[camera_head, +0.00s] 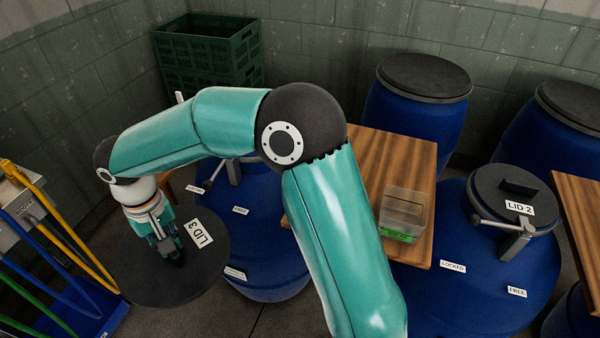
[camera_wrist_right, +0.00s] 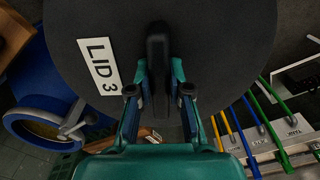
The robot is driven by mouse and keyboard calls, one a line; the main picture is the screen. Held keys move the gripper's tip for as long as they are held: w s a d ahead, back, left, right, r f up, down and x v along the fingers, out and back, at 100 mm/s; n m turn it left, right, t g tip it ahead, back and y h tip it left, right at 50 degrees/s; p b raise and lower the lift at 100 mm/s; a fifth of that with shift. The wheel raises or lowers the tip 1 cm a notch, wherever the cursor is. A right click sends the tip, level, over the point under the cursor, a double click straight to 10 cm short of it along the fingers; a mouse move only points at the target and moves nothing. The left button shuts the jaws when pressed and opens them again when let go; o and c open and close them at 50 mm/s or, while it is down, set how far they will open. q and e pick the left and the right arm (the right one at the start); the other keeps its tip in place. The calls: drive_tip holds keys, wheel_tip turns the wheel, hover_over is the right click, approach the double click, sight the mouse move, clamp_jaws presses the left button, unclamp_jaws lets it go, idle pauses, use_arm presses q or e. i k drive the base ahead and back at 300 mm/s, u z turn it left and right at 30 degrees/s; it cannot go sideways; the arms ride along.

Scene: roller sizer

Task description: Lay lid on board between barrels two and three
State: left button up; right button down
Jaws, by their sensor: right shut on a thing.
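My right gripper (camera_head: 172,250) is shut on the black upright handle (camera_wrist_right: 158,50) of the round dark lid marked LID 3 (camera_head: 150,285). The lid is held up left of barrel three (camera_head: 265,255), and it fills the top of the right wrist view (camera_wrist_right: 220,70). The barrel is blue, with its mouth (camera_wrist_right: 45,130) uncovered in the wrist view. The wooden board (camera_head: 400,155) lies between that barrel and blue barrel two (camera_head: 470,270), which wears LID 2 (camera_head: 505,195). My arm hides part of the board. My left gripper is not in view.
A clear box (camera_head: 405,212) with a green label stands on the board's front part; the board behind it looks bare. Other lidded blue barrels (camera_head: 415,115) stand behind. Green crates (camera_head: 208,50) are at the back left. A tool rack (camera_head: 50,250) with coloured handles is at left.

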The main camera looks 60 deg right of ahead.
sight(391, 160)
drive_tip(key=z, duration=0.15)
drive_tip(key=k, duration=0.25)
drive_tip(key=u, duration=1.85)
drive_tip(key=i, duration=0.1)
drive_tip(key=z, duration=3.45)
drive_tip(key=i, duration=0.4)
drive_tip(key=z, duration=0.15)
drive_tip(key=i, duration=0.65)
drive_tip(key=u, duration=0.2)
drive_tip(key=k, duration=0.95)
drive_tip(key=z, duration=0.15)
drive_tip(key=i, duration=0.95)
drive_tip(key=u, duration=0.05)
